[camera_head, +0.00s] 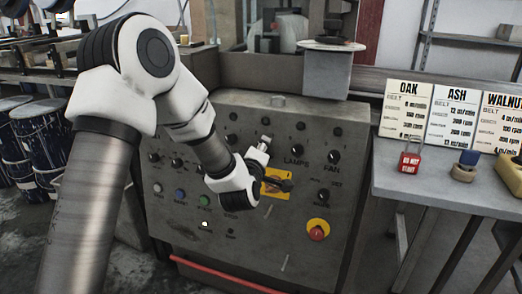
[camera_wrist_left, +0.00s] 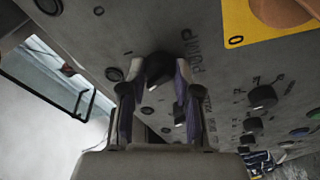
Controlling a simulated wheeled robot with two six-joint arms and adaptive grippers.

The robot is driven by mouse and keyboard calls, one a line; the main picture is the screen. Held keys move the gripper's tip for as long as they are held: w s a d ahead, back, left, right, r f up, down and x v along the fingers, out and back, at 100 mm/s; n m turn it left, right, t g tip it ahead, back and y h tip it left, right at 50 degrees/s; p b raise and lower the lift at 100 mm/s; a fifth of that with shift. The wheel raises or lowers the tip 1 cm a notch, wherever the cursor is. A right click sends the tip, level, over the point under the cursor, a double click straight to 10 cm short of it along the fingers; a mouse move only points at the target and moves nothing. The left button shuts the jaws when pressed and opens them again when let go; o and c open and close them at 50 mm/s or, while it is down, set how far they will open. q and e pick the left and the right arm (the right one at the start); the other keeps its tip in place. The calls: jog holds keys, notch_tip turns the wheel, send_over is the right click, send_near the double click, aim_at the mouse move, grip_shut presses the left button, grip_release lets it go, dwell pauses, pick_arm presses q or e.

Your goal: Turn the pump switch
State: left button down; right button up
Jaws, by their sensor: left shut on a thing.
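The pump switch (camera_wrist_left: 158,69) is a dark round knob on the grey control panel (camera_head: 265,245), beside the printed word PUMP in the left wrist view. My left gripper (camera_wrist_left: 161,78) has one finger on each side of the knob and is shut on it. In the head view my left arm reaches across the panel from the left. My left wrist and gripper cover the pump switch there, so its turn position is hard to tell. My right gripper is not in view.
A yellow plate (camera_wrist_left: 275,22) is close to the gripper. Other knobs (camera_wrist_left: 262,97) and lamps surround it. A red stop button (camera_head: 317,231) sits lower right on the panel. A side table (camera_head: 440,186) holds a red padlock (camera_head: 410,160) and speed cards (camera_head: 404,108).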

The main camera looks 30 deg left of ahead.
pick_arm(q)
jog(key=shift+n, duration=0.5)
jog(key=c, duration=0.8)
grip_release()
jog(key=v, duration=0.7)
jog(key=shift+s+d, duration=0.1)
jog(key=shift+s, duration=0.1)
